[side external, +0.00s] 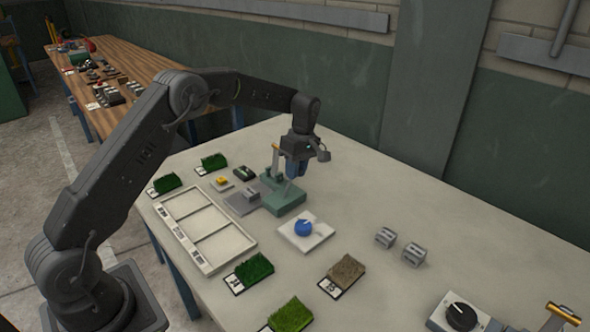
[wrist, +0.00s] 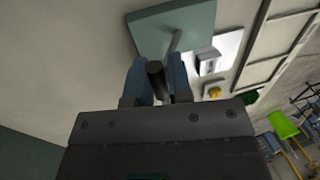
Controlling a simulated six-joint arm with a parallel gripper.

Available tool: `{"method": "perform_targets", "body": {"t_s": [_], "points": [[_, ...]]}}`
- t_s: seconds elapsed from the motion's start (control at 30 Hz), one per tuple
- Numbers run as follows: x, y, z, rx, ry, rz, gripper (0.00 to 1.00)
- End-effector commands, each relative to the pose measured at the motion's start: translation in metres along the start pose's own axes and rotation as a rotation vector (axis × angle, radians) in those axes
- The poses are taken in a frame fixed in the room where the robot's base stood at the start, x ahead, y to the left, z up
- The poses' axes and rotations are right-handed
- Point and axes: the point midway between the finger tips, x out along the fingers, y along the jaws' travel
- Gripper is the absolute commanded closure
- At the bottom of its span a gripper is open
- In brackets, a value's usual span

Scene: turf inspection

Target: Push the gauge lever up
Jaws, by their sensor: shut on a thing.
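The gauge has a green base (side external: 284,198) on the table; the base also shows at the top of the wrist view (wrist: 150,32). A thin post with a yellow top (side external: 275,148) stands at its left side. My gripper (side external: 296,172) points down just above the base. In the wrist view its blue fingers (wrist: 160,82) are shut around a dark, round grip, the end of the gauge lever (wrist: 155,72). A grey rod (wrist: 175,42) shows beyond it, at the base. In the side view the fingers mostly hide the lever, so its angle is unclear.
A white divided tray (side external: 233,236) lies left of the gauge, with several turf samples around it. A blue knob on a white plate (side external: 318,241) is close in front. Two grey blocks (side external: 399,244) and a black dial (side external: 461,316) stand to the right. The back right table is clear.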

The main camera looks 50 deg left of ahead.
Motion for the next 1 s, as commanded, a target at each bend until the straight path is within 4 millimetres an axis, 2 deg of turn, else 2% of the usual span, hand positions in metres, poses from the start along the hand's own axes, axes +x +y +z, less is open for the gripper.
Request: {"method": "perform_targets", "body": {"t_s": [0.2,0.23,0.4,0.67,0.77,0.87,1.0], "points": [[0.004,0.004,0.002,0.003,-0.003,0.011,1.0],[0.004,0.004,0.002,0.003,-0.003,0.01,0.78],[0.004,0.003,0.002,0.002,-0.002,0.01,0.62],[0.002,0.003,0.001,0.001,0.0,0.01,0.6],[-0.005,0.003,0.001,0.001,0.0,0.011,0.6],[-0.019,0.003,0.001,0.001,0.001,0.014,0.6],[-0.05,0.003,0.001,0.001,0.001,0.015,0.6]]}}
